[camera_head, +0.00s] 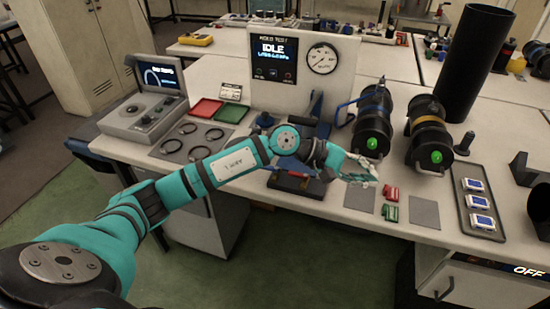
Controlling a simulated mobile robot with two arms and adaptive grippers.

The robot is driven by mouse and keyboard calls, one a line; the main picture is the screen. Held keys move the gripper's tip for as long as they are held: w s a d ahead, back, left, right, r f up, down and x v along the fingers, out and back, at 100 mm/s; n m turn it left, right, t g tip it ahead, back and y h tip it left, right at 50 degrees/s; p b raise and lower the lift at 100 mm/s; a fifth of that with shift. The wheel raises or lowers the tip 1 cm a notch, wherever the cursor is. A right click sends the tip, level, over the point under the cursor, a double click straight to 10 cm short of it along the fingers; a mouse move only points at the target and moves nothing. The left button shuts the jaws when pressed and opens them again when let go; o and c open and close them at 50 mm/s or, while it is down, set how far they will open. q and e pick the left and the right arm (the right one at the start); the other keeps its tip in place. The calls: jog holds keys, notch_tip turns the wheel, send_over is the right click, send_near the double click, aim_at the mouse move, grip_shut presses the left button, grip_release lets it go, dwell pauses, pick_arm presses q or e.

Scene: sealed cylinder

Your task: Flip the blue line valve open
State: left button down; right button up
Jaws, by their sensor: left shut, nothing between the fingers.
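My left arm reaches from the lower left across the table's front. My left gripper (362,172) is shut and empty above the front of the table, pointing right. A blue curved line or handle (345,112) shows beside the left black cylinder (372,125), behind my gripper. My right gripper is not in view.
A test panel (290,93) reading IDLE, with a gauge, stands behind. A second black cylinder (430,132), a tall dark tube (476,60) and a tray (468,212) of small boxes stand to the right. Red and green clips (391,203) lie near the front edge between grey pads.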

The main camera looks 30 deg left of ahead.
pick_arm(q)
jog(key=w+a+r+m+g+y, duration=0.1)
jog(key=a+m+y, duration=0.7)
jog(key=a, duration=1.9)
jog(key=w+g+y, duration=0.1)
jog(key=y, duration=0.3)
jog(key=shift+w+y, duration=0.3)
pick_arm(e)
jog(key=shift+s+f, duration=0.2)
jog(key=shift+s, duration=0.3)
pick_arm(q)
jog(key=shift+a, duration=0.1)
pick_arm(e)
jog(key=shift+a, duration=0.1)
